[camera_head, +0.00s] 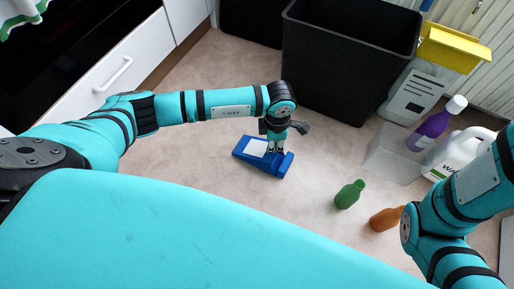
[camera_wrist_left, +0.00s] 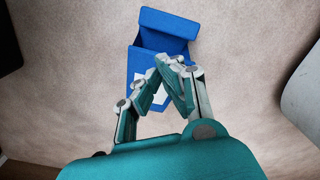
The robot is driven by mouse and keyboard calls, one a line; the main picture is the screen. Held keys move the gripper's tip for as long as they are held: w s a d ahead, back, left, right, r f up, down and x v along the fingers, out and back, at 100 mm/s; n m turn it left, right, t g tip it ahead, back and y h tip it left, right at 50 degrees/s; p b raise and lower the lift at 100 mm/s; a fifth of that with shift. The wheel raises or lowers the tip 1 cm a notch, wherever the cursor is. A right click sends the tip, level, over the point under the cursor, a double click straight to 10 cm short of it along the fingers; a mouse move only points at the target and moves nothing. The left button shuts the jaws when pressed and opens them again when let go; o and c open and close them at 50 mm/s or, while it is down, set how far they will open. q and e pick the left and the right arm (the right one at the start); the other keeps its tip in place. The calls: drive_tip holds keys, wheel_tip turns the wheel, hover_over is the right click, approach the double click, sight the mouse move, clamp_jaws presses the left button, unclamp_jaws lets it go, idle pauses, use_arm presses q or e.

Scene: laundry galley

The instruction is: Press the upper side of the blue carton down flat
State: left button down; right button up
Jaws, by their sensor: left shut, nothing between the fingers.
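The blue carton (camera_head: 242,144) lies on its side on the floor, with a white label on its upper side. In the left wrist view the carton (camera_wrist_left: 165,38) shows its end toward the top, with a flap or rim standing out there. My left gripper (camera_head: 275,149) is shut and empty, pointing down over the carton's upper side. In the left wrist view the fingertips (camera_wrist_left: 172,62) meet in front of the carton and hide part of the label. I cannot tell if they touch it. My right arm shows at the right edge; its gripper is out of view.
A black bin (camera_head: 345,65) stands behind the carton. A green bottle (camera_head: 349,194) and an orange bottle (camera_head: 385,219) lie at right. A clear box (camera_head: 392,152), purple bottle (camera_head: 432,128) and white jug (camera_head: 455,150) stand further right. White drawers (camera_head: 120,70) line the left.

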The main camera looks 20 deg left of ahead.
sight(273, 153)
use_arm(q)
drive_tip(key=shift+f, duration=0.1)
idle(0.5)
drive_tip(key=shift+f+b, duration=2.9)
drive_tip(key=shift+f, duration=1.1)
wheel_tip(273, 153, up, 9)
drive_tip(key=p, duration=0.8)
drive_tip(key=shift+r, duration=0.1)
drive_tip(key=shift+r+p, duration=0.65)
drive_tip(key=shift+p, duration=0.15)
drive_tip(key=shift+d, duration=0.1)
